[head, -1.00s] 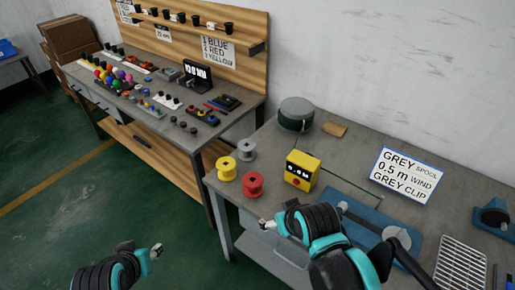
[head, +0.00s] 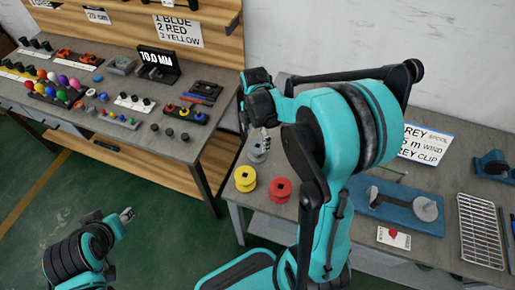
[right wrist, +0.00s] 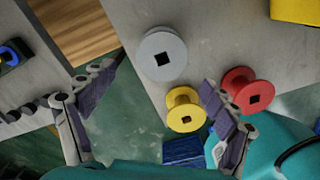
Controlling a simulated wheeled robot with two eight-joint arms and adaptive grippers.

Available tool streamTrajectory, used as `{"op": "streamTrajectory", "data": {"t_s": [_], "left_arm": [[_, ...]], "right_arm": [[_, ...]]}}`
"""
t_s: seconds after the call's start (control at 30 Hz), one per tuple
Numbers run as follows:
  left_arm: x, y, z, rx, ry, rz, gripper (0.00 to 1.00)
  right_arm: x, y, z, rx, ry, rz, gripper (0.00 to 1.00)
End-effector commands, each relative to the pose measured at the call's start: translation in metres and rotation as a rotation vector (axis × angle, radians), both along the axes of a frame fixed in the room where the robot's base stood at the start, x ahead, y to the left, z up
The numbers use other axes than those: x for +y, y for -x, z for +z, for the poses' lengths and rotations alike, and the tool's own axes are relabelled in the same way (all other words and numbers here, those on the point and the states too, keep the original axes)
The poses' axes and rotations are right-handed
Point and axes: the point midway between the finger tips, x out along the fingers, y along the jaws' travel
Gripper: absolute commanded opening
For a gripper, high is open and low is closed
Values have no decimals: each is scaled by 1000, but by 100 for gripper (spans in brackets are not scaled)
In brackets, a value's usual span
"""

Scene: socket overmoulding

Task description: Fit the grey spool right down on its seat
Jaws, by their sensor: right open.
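The grey spool (head: 255,153) stands on the near left part of the bench, partly hidden by my right gripper (head: 265,138). In the right wrist view the grey spool (right wrist: 149,50) shows its round flange and square hole, between and beyond the spread fingers. My right gripper (right wrist: 160,82) is open and empty. A blue fixture (head: 375,207) lies on the bench to the right, with a grey round disc (head: 427,208) on it. I cannot tell which part is the seat. My left gripper (head: 127,214) is low at the left, away from the spools; its jaw state is unclear.
A yellow spool (head: 245,179) and a red spool (head: 280,190) stand close to the grey one. A wire rack (head: 480,232) and a small card (head: 394,238) lie right and front of the fixture. A sign (head: 425,145) stands behind it. My right arm hides the bench's middle.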

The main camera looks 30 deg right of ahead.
Motion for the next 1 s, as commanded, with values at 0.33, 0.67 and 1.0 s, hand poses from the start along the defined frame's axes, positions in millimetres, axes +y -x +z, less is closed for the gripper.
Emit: {"op": "streamTrajectory", "data": {"t_s": [0.33,0.67,1.0], "left_arm": [[0,0,-20,0,0,0,40],[0,0,-38,0,0,0,40],[0,0,-37,0,0,0,40]], "right_arm": [[-4,0,-39,1,0,4,87],[-7,0,-76,0,0,5,87],[-7,0,-74,0,0,4,37]]}}
